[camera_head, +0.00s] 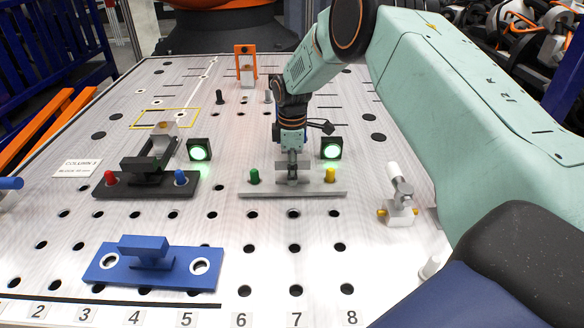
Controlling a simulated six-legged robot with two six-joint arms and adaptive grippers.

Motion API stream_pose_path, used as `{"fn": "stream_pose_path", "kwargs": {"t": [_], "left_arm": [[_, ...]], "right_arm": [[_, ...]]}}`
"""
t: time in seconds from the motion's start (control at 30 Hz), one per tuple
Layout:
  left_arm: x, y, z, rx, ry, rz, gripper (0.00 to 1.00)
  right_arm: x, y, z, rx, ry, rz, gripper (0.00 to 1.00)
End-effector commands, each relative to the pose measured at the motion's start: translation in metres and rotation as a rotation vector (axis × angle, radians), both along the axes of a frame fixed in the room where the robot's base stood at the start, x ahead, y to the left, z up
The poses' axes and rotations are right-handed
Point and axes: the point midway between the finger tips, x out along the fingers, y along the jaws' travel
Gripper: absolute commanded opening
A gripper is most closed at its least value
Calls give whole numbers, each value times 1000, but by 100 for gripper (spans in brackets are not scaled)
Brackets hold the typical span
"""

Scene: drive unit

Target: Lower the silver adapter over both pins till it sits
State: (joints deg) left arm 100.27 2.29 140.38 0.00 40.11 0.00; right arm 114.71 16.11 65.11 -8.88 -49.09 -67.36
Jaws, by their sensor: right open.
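The silver adapter (312,190) is a long flat grey plate in the middle of the bench. A green pin (254,176) stands up at its left end and a yellow pin (330,175) at its right end. The plate looks level and low around both pins; I cannot tell whether a gap remains under it. My right gripper (292,178) points down over the plate's middle, with its open fingers around the upright grip there, which they partly hide. My left gripper is out of view.
A black adapter (152,183) with red and blue pins is at left. A blue two-holed adapter (125,270) lies in front. Two green-lit lamps (199,150) (331,149) stand behind the fixtures. A silver valve-like fitting (400,205) stands at right.

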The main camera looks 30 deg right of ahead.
Motion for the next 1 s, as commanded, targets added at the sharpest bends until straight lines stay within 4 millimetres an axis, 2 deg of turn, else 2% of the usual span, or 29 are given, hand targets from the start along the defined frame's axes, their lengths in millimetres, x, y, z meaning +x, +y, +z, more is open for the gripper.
{"fn": "stream_pose_path", "kwargs": {"t": [0.2,0.33,0.8,1.0], "left_arm": [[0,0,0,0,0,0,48],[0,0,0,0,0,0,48],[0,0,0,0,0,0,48],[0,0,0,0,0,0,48]], "right_arm": [[-2,0,-3,1,7,0,54],[-1,0,8,1,2,0,54],[0,0,97,1,-1,0,54],[0,0,116,0,0,0,54]]}}
